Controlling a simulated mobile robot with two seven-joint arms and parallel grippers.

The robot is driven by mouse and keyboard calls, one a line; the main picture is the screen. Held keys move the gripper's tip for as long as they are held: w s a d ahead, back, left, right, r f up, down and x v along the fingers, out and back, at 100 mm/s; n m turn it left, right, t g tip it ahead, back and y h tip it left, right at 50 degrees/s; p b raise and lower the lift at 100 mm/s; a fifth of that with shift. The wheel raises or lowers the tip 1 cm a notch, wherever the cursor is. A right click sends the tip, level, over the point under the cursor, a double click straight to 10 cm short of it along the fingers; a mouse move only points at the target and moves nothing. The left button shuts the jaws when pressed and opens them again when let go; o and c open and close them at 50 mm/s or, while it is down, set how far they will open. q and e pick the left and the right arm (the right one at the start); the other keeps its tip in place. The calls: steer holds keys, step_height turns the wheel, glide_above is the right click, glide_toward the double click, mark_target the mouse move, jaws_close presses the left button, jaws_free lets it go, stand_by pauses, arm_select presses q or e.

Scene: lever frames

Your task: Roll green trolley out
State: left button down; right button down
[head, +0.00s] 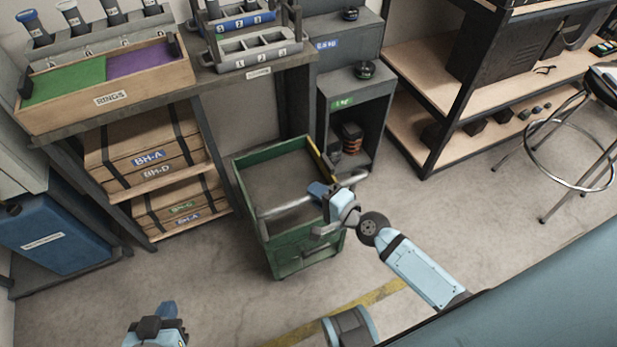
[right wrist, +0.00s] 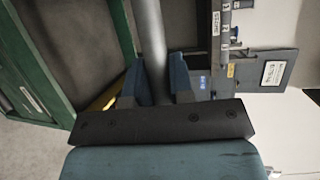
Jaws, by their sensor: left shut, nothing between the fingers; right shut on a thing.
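The green trolley (head: 296,259) stands on the floor in front of the bench, an open-topped box with a grey inside and a grey push handle (head: 290,208) across its near side. My right gripper (head: 322,192) is shut on that handle toward its right end. In the right wrist view the grey handle bar (right wrist: 150,45) runs between the two blue fingers (right wrist: 159,80), with the trolley's green rim (right wrist: 42,70) to the left. My left gripper (head: 167,312) is low in the head view, apart from the trolley, shut and empty.
A black-framed shelf (head: 440,135) and a stool (head: 570,150) are at right. Floor in front is clear, with a yellow line (head: 300,325).

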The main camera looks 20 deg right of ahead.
steer(key=shift+s, duration=0.7)
steer(key=c, duration=1)
jaws_free()
steer(key=shift+c, duration=0.2)
steer(key=b+v, duration=0.1)
steer(key=v, duration=1.3)
steer(key=shift+b, duration=0.3)
